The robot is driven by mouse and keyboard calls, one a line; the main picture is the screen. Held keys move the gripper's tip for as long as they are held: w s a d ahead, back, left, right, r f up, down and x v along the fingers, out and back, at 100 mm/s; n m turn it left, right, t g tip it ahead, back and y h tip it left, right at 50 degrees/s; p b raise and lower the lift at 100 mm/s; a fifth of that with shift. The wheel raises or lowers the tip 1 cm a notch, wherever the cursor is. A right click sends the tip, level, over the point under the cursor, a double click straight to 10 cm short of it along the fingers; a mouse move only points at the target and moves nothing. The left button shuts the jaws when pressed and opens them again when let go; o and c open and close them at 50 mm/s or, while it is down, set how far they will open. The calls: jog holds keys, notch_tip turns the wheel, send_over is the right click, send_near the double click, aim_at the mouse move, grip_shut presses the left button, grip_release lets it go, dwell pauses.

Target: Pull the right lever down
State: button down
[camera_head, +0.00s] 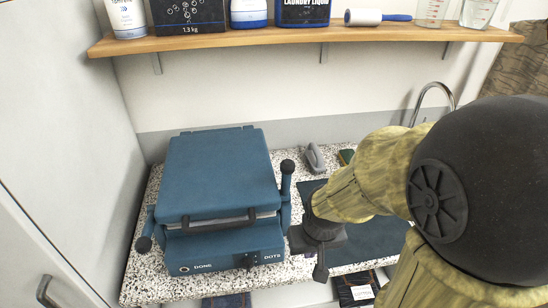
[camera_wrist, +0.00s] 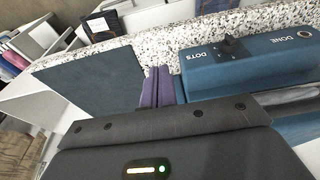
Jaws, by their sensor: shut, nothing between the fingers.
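A blue press-like machine (camera_head: 222,170) with a closed lid stands on the speckled counter. Its right lever (camera_head: 286,188) points up and ends in a black knob at the machine's right side. Its left lever (camera_head: 146,232) is low, with its knob near the front left corner. My gripper (camera_head: 320,272) is shut and empty, pointing down just right of the machine's front right corner, in front of and below the right knob. In the wrist view the closed fingers (camera_wrist: 158,88) are beside the machine's front panel (camera_wrist: 255,62); the right lever cannot be made out there.
A dark blue mat (camera_head: 375,238) lies on the counter right of the machine, partly behind my arm. A grey iron-like object (camera_head: 315,158) stands behind. A wooden shelf (camera_head: 300,42) with bottles and boxes hangs above. A tap (camera_head: 434,95) is at the back right.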

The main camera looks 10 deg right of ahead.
jog(key=shift+a, duration=0.1)
jog(key=g+p, duration=0.2)
jog(key=p, duration=1)
send_near(286, 182)
jog(key=s+d, duration=0.1)
jog(key=s, duration=0.1)
jog(key=w+r+m, duration=0.1)
jog(key=w+r, duration=0.2)
jog(key=w, duration=0.2)
jog(key=w+d+r+m+g, duration=0.1)
jog(key=w+r, duration=0.2)
jog(key=w, duration=0.2)
jog(key=shift+w+y+p, duration=0.3)
jog(key=shift+w, duration=0.1)
jog(key=s+a+f+p, duration=0.1)
jog(key=s+f+p, duration=0.3)
jog(key=f, duration=0.6)
jog(key=shift+s+f+p, duration=0.3)
jog(key=shift+p, duration=0.1)
